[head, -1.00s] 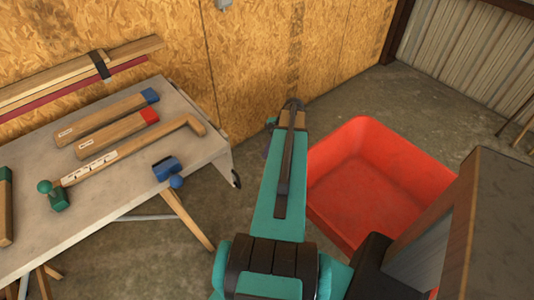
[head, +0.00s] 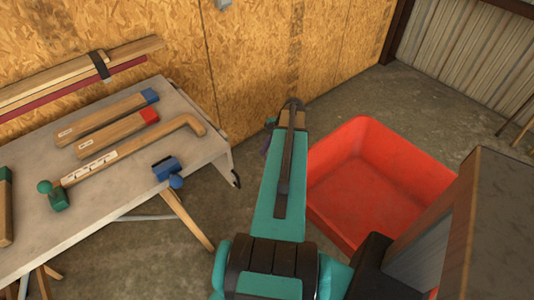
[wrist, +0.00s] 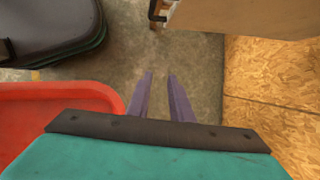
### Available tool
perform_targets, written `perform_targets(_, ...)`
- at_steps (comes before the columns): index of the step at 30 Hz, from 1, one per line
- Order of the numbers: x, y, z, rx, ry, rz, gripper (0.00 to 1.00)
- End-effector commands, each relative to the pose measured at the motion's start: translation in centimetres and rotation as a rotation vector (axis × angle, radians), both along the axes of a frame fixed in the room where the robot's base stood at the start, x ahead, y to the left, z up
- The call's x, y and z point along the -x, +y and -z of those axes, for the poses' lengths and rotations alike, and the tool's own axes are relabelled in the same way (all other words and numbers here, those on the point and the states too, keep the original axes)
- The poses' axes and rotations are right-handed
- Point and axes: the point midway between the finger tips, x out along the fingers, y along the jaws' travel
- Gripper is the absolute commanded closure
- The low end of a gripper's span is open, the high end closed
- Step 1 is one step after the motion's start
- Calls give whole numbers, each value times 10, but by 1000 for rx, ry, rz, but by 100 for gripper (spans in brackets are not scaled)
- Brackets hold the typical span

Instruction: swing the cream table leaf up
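The cream table leaf (head: 228,165) hangs down at the right end of the work table, seen nearly edge-on in the head view, with a black handle (head: 236,180) at its edge. In the wrist view a pale tan panel (wrist: 255,18) fills the top right, with a black handle (wrist: 157,10) at its left corner; it looks like the leaf. My gripper (wrist: 159,76) shows two purple fingers, apart and empty, over bare floor. They are clear of the panel and handle in the picture. In the head view my teal arm hides most of the gripper.
The work table (head: 110,205) carries wooden tools, a green-headed mallet (head: 55,197) and a blue clamp (head: 167,169). A red bin (head: 370,190) stands right of my arm. A chipboard wall (head: 255,60) runs behind. Dark stacked lids (wrist: 50,30) lie at the wrist view's top left.

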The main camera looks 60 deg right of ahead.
Motion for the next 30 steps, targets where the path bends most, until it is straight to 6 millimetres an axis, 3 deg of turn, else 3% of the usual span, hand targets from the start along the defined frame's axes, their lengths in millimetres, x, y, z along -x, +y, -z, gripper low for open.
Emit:
perform_targets(17, 2, -2, -6, 1, 0, 1, 71)
perform_targets(30, 14, -15, -46, 3, -1, 1, 71)
